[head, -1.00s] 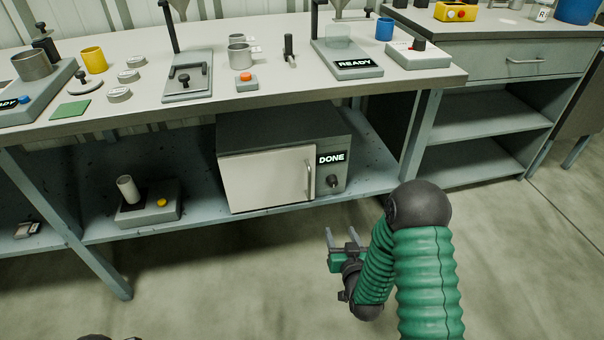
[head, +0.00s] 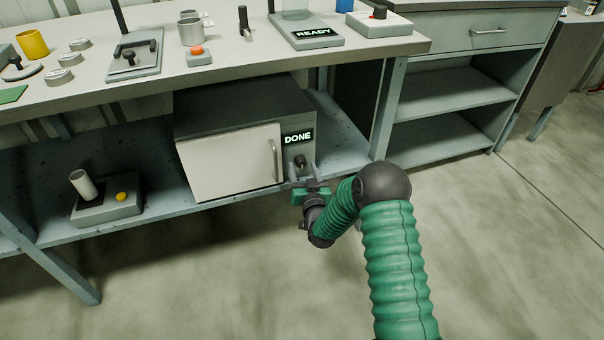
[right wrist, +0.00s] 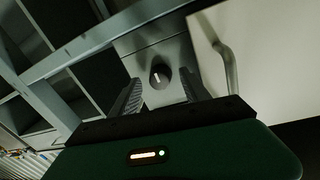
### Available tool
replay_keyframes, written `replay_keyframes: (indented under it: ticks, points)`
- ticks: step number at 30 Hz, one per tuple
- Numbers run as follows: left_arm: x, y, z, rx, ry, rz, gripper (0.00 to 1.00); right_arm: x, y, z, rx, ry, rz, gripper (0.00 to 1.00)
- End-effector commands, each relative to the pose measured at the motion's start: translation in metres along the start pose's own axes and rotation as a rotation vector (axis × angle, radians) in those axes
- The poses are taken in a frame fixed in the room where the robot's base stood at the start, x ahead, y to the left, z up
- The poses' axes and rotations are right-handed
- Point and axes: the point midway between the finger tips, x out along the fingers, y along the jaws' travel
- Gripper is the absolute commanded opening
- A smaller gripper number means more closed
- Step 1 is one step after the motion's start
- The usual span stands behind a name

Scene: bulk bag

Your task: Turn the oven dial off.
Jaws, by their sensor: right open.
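The oven (head: 232,162) sits on the lower shelf of the bench, with a white closed door and a sign reading DONE (head: 298,138). Its black dial (head: 299,160) is on the panel right of the door, below the sign. It also shows in the right wrist view (right wrist: 160,76), with a pale mark on its face. My right gripper (head: 303,174) is open in front of the dial. In the right wrist view its fingers (right wrist: 163,97) stand on either side of the dial's line, apart from it. My left gripper does not show.
The door handle (head: 274,160) is just left of the dial. The bench top edge (head: 215,93) overhangs the oven, and a bench leg (head: 388,108) stands to the right. A device with a white cylinder (head: 107,205) sits left on the shelf. The floor in front is clear.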

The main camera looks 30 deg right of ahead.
Motion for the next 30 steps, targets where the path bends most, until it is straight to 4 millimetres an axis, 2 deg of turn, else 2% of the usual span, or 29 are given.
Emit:
replay_keyframes:
  ticks: [3,11,24,30]
  points:
    - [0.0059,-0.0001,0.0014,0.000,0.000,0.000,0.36,0.0106,0.0004,0.0005,0.001,0.001,0.000,0.54]
    - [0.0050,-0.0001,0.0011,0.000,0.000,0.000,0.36,0.0126,0.0005,-0.0005,0.001,-0.002,0.000,0.54]
    - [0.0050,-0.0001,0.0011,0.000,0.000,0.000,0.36,0.0122,0.0009,-0.0002,0.001,-0.001,0.001,0.00]
    - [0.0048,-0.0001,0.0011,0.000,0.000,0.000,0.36,0.0121,0.0011,-0.0001,-0.005,-0.001,0.001,0.00]
